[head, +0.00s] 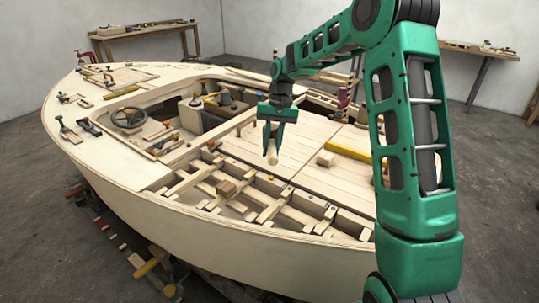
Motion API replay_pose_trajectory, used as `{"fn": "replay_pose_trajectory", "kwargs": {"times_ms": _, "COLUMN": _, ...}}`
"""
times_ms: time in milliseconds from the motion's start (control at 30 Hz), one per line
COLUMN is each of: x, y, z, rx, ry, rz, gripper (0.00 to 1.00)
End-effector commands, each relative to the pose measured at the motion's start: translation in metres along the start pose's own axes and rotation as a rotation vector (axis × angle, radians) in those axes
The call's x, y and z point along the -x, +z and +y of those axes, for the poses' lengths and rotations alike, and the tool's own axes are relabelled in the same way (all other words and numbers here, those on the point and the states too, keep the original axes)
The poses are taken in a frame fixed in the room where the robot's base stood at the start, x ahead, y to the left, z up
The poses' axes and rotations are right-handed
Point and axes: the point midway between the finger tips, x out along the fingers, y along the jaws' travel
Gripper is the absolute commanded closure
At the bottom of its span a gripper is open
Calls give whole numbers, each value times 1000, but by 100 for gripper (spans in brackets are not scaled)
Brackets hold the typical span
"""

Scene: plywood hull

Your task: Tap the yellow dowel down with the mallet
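My gripper (272,150) points down over the boat's middle, its two green fingers closed around a pale wooden piece. This piece looks like the mallet (272,158); its blunt pale end hangs at the fingertips and the rest is hidden by the fingers. The yellow dowel (271,178) shows as a small yellow top on the beam at the edge of the open frame. It lies just below the pale piece in the picture, with a small gap between them. How far it stands out of the beam is too small to tell.
A red top (221,160) and a blue top (333,205) sit along the same beam. A wooden block (325,158) and a long yellow bar (348,152) lie on the planked deck (300,143). Several tools lie on the left deck. Workbenches stand at the back walls.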

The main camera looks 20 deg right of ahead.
Motion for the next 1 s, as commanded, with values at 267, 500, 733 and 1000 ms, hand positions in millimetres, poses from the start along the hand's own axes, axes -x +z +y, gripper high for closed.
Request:
{"fn": "replay_pose_trajectory", "kwargs": {"times_ms": 267, "x": 5, "y": 21, "z": 1, "rx": -14, "ry": -3, "rz": -6, "gripper": 100}}
{"fn": "replay_pose_trajectory", "kwargs": {"times_ms": 500, "x": 10, "y": 79, "z": -6, "rx": -45, "ry": -11, "rz": -35, "gripper": 100}}
{"fn": "replay_pose_trajectory", "kwargs": {"times_ms": 733, "x": 0, "y": 90, "z": -7, "rx": -54, "ry": -15, "rz": -44, "gripper": 100}}
{"fn": "replay_pose_trajectory", "kwargs": {"times_ms": 1000, "x": -27, "y": 84, "z": -3, "rx": -53, "ry": -14, "rz": -44, "gripper": 100}}
